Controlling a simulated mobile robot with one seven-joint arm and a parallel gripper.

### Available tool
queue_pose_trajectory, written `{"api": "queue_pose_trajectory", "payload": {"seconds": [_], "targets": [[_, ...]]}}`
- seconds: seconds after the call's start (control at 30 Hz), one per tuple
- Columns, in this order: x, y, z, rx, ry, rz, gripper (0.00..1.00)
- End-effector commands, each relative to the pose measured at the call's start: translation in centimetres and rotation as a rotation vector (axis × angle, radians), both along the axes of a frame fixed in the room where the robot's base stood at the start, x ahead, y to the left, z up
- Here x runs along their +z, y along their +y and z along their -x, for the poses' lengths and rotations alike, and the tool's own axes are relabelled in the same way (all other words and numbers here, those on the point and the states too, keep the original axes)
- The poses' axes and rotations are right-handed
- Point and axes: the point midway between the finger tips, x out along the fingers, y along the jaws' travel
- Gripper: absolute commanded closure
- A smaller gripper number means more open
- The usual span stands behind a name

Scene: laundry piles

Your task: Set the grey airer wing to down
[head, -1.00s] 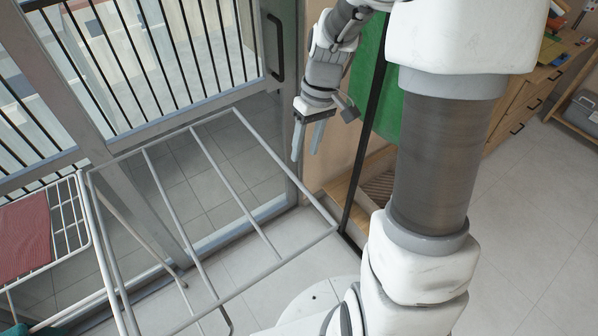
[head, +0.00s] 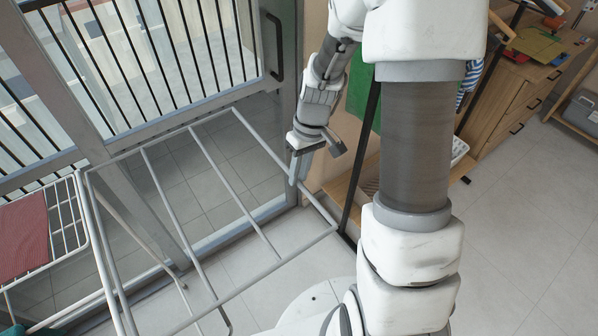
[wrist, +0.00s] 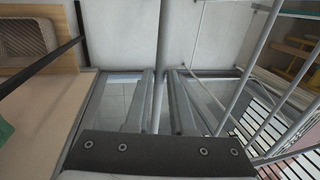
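The grey airer wing (head: 215,165) is a frame of thin grey bars spread out in front of the glass door in the head view. It looks raised, but its exact angle is hard to tell. My gripper (head: 294,172) points down at the wing's right-hand rail. In the wrist view my gripper (wrist: 162,85) has its two fingers apart, with a grey bar (wrist: 163,40) running between them. Small gaps seem to show on both sides of the bar. In the head view the fingertips partly overlap the rail, so contact cannot be told.
A white rack section (head: 70,215) with a red cloth (head: 22,235) is at the left. The barred glass door (head: 165,60) stands behind the wing. A black post (head: 362,150) and green cloth (head: 365,95) are right of my gripper. Open tiled floor (head: 520,240) lies right.

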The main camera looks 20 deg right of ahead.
Motion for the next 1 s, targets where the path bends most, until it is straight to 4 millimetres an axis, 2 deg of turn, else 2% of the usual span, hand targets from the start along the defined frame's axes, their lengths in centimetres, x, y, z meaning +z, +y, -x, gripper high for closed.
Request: {"api": "queue_pose_trajectory", "payload": {"seconds": [0.03, 0.1, 1.0], "targets": [[0.02, 0.0, 0.0, 0.0, 0.0, 0.0, 0.89], [0.02, 0.0, 0.0, 0.0, 0.0, 0.0, 1.0], [0.06, -0.03, -0.03, 0.0, -0.001, 0.0, 1.0]]}}
